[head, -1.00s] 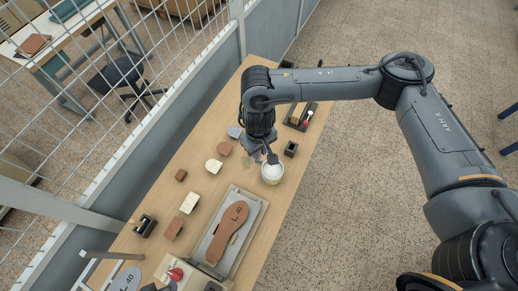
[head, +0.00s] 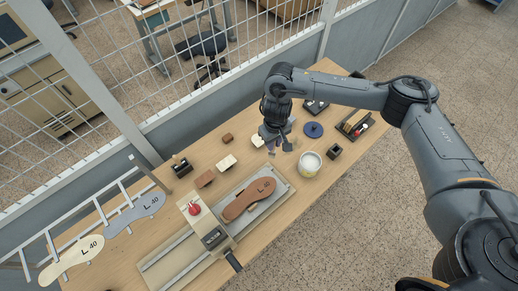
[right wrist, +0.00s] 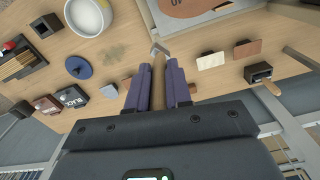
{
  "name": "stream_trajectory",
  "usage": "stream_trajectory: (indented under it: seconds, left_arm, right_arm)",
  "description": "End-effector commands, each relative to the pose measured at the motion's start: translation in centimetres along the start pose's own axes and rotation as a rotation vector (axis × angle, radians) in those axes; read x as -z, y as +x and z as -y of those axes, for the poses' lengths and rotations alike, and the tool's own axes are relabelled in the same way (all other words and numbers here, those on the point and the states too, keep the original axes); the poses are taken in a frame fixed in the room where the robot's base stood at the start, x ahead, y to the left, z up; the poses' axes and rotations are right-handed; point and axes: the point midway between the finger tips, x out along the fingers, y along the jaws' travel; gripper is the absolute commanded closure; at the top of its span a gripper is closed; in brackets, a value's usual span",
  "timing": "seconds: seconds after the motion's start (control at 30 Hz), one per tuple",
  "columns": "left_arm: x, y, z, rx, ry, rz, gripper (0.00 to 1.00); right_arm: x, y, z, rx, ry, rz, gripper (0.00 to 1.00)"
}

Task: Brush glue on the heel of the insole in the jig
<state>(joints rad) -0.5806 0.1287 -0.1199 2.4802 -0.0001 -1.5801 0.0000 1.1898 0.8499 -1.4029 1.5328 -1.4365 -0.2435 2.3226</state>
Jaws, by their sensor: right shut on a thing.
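The brown insole (head: 249,199), marked L 40, lies on the grey jig plate (head: 285,189). One end of it shows at the top of the right wrist view (right wrist: 185,6). Whether glue is on the bristles is too small to tell. The pot also shows in the right wrist view (right wrist: 88,14). My left gripper is not in view.
A press with a red knob (head: 194,209) stands left of the insole. Brown and cream blocks (head: 205,179), a blue disc (head: 313,130), a small black holder (head: 334,151) and a tool tray (head: 355,123) surround the work area. Pale templates (head: 134,214) hang on a rack at left.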

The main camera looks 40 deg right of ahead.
Motion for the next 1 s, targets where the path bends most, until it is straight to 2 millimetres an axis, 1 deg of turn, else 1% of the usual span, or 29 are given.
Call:
stream_trajectory:
  seconds: [0.03,0.17,0.3,0.4,0.5,0.6,0.7,0.87,1.0]
  left_arm:
    - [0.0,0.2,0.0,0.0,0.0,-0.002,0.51]
    - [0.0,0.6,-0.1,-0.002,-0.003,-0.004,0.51]
    - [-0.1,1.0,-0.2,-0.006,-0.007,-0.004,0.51]
    - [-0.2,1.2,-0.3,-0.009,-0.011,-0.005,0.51]
    - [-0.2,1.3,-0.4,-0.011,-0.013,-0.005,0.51]
    - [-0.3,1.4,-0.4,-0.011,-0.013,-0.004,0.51]
    - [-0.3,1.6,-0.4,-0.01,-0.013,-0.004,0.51]
    - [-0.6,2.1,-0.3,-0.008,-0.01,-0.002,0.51]
    - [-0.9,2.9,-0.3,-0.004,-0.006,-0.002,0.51]
  right_arm:
    - [-0.3,1.0,-1.6,-0.002,0.026,0.004,1.0]
    - [-1.1,3.0,-5.3,-0.004,0.086,0.006,1.0]
    - [-2.5,5.0,-10.0,-0.005,0.157,0.005,1.0]
    - [-3.6,6.0,-12.8,-0.005,0.198,0.004,1.0]
    - [-4.4,6.6,-14.9,-0.004,0.227,0.003,1.0]
    - [-5.0,6.9,-16.4,-0.002,0.245,0.001,1.0]
    - [-5.3,7.1,-17.3,-0.002,0.257,0.0,1.0]
    - [-5.5,7.6,-17.7,-0.001,0.261,0.0,1.0]
    - [-5.5,8.4,-17.7,0.0,0.261,-0.001,1.0]
